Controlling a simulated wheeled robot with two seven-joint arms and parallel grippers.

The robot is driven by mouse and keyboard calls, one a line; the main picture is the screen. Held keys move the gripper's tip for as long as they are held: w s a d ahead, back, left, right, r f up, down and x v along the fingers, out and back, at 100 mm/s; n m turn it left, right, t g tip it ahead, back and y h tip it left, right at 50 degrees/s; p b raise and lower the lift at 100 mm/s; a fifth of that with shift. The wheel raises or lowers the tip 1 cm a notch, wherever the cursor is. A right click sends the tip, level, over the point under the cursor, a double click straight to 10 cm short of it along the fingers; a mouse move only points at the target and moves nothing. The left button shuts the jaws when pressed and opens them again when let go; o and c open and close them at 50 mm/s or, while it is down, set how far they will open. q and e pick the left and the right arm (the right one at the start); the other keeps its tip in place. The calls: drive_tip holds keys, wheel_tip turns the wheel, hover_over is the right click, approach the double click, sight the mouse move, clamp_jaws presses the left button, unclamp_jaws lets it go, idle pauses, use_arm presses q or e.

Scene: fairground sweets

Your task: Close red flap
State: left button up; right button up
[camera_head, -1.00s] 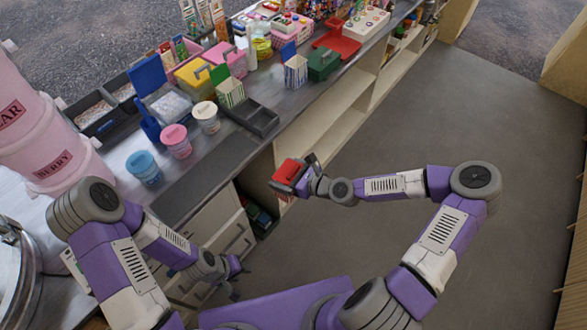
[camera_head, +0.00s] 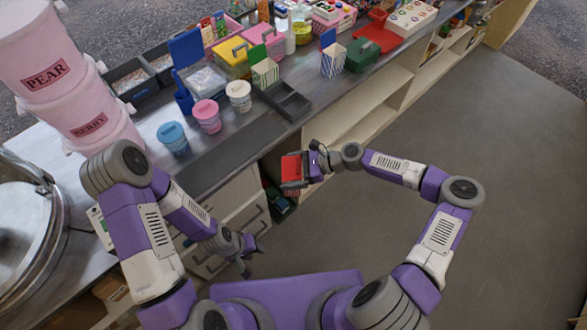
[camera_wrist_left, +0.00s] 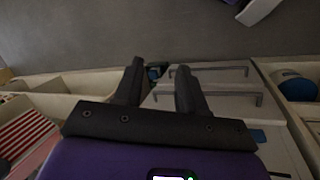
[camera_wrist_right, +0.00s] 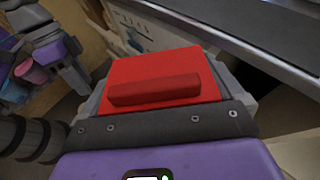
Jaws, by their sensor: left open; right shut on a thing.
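My right gripper (camera_head: 303,175) is shut on a red block-like piece (camera_head: 291,167) with a raised bar, held off the counter's front side. The piece fills the middle of the right wrist view (camera_wrist_right: 160,80), between the grey fingers. Another red item (camera_head: 368,41) stands on the counter at the back, with a raised red flap (camera_head: 377,17) behind it, beside the green box. Neither gripper is near it. My left gripper (camera_head: 247,255) is open and empty, low in front of the drawers; its two fingers stand apart in the left wrist view (camera_wrist_left: 160,85).
The counter holds a green box (camera_head: 351,58), a blue raised flap (camera_head: 186,47) over a bin, striped cartons (camera_head: 333,62), a dark divided tray (camera_head: 288,101) and several lidded cups (camera_head: 207,117). Pink tubs (camera_head: 60,75) stand at left. The floor (camera_head: 450,120) at right is clear.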

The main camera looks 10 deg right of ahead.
idle(0.4)
use_arm(q)
drive_tip(key=shift+o, duration=2.3)
drive_tip(key=shift+w, duration=0.35)
drive_tip(key=o, duration=0.5)
drive_tip(key=w+n, duration=0.1)
drive_tip(key=w, duration=0.1)
drive_tip(key=w+r+n, duration=0.1)
drive_tip(key=w, duration=0.1)
drive_tip(key=w+r+n, duration=0.1)
drive_tip(key=w, duration=0.1)
drive_tip(key=shift+w+d+r, duration=0.2)
drive_tip(key=shift+w+d, duration=0.05)
drive_tip(key=shift+c, duration=0.2)
drive_tip(key=n, duration=1.1)
approach(293, 168)
drive_tip(key=shift+n+g, duration=0.3)
drive_tip(key=shift+g, duration=0.1)
drive_tip(key=x, duration=0.4)
drive_tip(key=d+x, duration=0.1)
drive_tip(key=x, duration=0.1)
drive_tip(key=shift+w+d, duration=0.15)
drive_tip(key=shift+w, duration=0.2)
